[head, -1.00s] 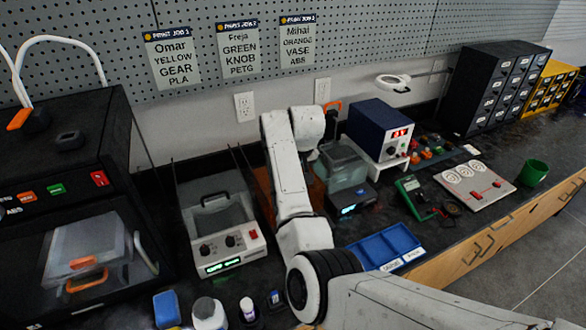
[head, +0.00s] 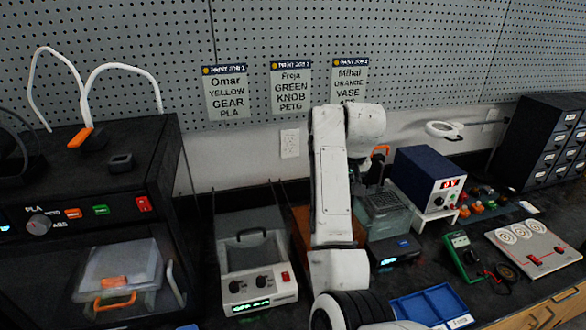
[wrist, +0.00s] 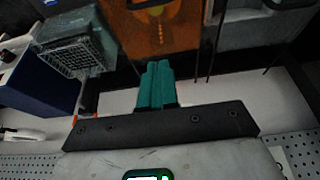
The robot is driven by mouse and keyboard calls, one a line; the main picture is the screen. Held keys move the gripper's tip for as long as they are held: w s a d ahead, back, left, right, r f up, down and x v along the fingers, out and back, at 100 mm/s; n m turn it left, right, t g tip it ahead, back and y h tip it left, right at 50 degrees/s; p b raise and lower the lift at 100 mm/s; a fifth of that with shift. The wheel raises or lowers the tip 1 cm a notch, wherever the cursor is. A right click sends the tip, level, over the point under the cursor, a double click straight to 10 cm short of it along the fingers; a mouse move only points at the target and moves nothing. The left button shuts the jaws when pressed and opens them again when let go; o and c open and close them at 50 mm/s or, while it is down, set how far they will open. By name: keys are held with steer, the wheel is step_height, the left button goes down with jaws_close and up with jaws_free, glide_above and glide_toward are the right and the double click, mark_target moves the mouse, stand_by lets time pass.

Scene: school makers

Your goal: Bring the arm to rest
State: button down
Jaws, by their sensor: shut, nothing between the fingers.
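My gripper (wrist: 155,84) shows in the wrist view with its teal fingers together and nothing between them. It is in free space near the wall, with an orange panel and a wire basket (wrist: 75,52) beyond the fingertips. In the head view my white arm stands upright over the bench in front of the pegboard; the gripper itself is hidden behind the arm there.
A black printer enclosure (head: 70,175) stands at the left. A grey device with knobs (head: 258,285), a dark blue power supply (head: 428,178), a blue tray (head: 432,305), a green multimeter (head: 462,252) and black drawers (head: 545,140) crowd the bench around my arm.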

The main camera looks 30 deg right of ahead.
steer(key=s+a+f, duration=0.2)
steer(key=s+f, duration=0.5)
steer(key=s, duration=0.1)
steer(key=s+a+f+n+g, duration=0.1)
steer(key=s+a+f, duration=0.2)
steer(key=s+f, duration=0.4)
steer(key=s+a+f+g, duration=0.1)
steer(key=s+a+f, duration=0.1)
steer(key=s+f, duration=0.6)
steer(key=shift+s+a+n, duration=0.15)
steer(key=shift+s, duration=0.65)
steer(key=shift+s+a+n, duration=0.15)
steer(key=shift+s, duration=0.6)
steer(key=s+a+f+g+y, duration=0.1)
steer(key=s+a, duration=0.5)
steer(key=s, duration=0.7)
steer(key=shift+a+f+n, duration=0.2)
steer(key=shift+f+n, duration=0.2)
steer(key=shift+f, duration=0.2)
steer(key=c, duration=1.8)
jaws_free()
